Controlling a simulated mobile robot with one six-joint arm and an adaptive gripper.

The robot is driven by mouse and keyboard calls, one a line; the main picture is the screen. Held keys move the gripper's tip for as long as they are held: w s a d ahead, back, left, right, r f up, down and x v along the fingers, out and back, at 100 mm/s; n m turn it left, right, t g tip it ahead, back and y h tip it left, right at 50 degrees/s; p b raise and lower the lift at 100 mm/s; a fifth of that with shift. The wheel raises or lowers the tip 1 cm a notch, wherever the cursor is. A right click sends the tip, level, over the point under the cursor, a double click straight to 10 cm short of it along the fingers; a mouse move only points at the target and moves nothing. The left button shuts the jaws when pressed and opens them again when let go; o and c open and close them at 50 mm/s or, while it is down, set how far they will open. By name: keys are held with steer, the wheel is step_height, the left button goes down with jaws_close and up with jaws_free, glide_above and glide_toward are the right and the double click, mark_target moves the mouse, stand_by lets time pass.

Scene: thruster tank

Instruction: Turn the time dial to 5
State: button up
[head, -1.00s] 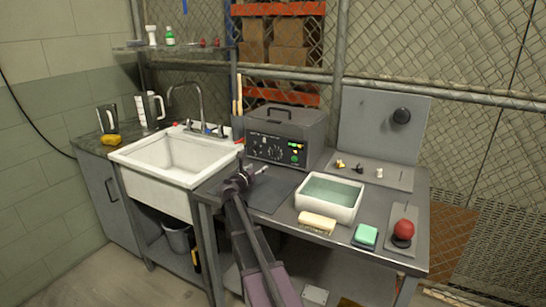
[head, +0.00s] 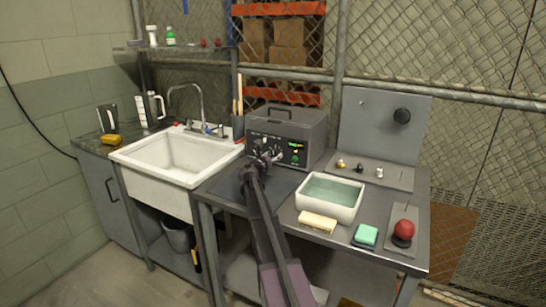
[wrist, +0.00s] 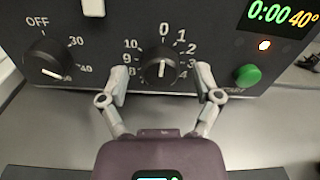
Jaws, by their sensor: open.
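The time dial (wrist: 162,70) is a round black knob on the machine's dark front panel, in the wrist view, with numbers from 0 to 10 around it. Its white pointer mark points up toward 0. My gripper (wrist: 163,76) is open, with one finger on each side of the dial; I cannot tell whether they touch it. In the head view my gripper (head: 268,160) is in front of the grey machine (head: 285,130) and covers part of its panel. The display (wrist: 282,14) reads 0:00 and 40°.
A second dial (wrist: 46,58) marked OFF, 30 and 40 is left of the time dial. A green button (wrist: 247,75) is to its right. A white basin (head: 330,198) of liquid stands right of my arm, and a sink (head: 180,155) is to the left.

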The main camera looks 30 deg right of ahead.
jaws_close()
stand_by(0.3)
steer(key=shift+m, duration=0.4)
steer(key=m, duration=1.7)
steer(key=shift+w+r+m, duration=0.1)
steer(key=shift+m, duration=0.2)
steer(key=m, duration=0.6)
steer(key=shift+d, duration=0.1)
steer(key=shift+m, duration=0.3)
